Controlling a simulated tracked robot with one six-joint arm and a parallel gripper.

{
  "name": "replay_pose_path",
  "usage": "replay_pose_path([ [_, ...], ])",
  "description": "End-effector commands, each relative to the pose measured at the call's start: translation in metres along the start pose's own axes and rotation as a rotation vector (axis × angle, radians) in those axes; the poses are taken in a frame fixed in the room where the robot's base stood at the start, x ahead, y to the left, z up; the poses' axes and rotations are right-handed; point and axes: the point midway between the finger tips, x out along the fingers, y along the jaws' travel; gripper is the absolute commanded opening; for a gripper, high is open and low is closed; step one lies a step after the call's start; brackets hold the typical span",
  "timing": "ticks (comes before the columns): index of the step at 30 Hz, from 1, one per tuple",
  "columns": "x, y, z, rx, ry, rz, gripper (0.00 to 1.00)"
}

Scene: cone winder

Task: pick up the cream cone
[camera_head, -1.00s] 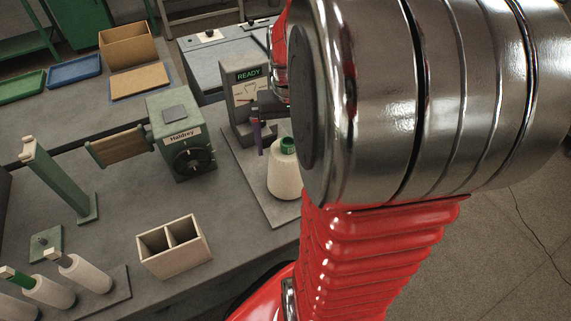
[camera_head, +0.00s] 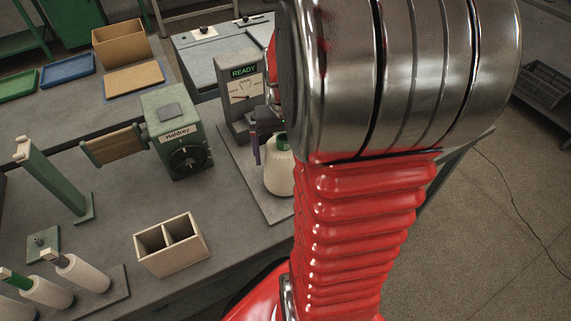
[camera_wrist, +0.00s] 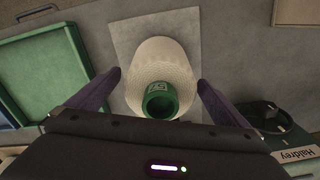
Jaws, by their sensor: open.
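The cream cone (camera_head: 278,179) stands upright on a grey plate (camera_head: 249,185) beside the gauge stand. It has a green top, and my arm hides part of its right side. In the wrist view the cone (camera_wrist: 158,55) is seen from above, with its green end (camera_wrist: 160,101) toward me. My gripper (camera_wrist: 158,79) is open, with one purple finger on each side of the cone and a visible gap on both sides. In the head view one purple finger of my gripper (camera_head: 257,150) shows just left of the cone's top; the rest is mostly hidden.
The gauge stand (camera_head: 229,112) reading READY rises behind the cone. The green Haldrey unit (camera_head: 175,138) is to the left. A two-compartment box (camera_head: 171,246) is at the front, near several white spools (camera_head: 82,274). A green tray (camera_wrist: 42,75) shows in the wrist view.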

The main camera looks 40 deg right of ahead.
Motion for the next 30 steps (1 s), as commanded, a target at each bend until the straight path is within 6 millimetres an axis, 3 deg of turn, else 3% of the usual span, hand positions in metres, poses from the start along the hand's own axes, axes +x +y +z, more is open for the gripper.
replay_pose_path([
  [4, -0.0002, -0.0001, 0.0, 0.0, 0.0, 0.0, 0.99],
  [26, -0.0006, 0.0, -0.0004, 0.0, 0.001, 0.0, 0.48],
  [30, -0.0006, 0.0, -0.0003, 0.0, 0.001, 0.0, 0.46],
])
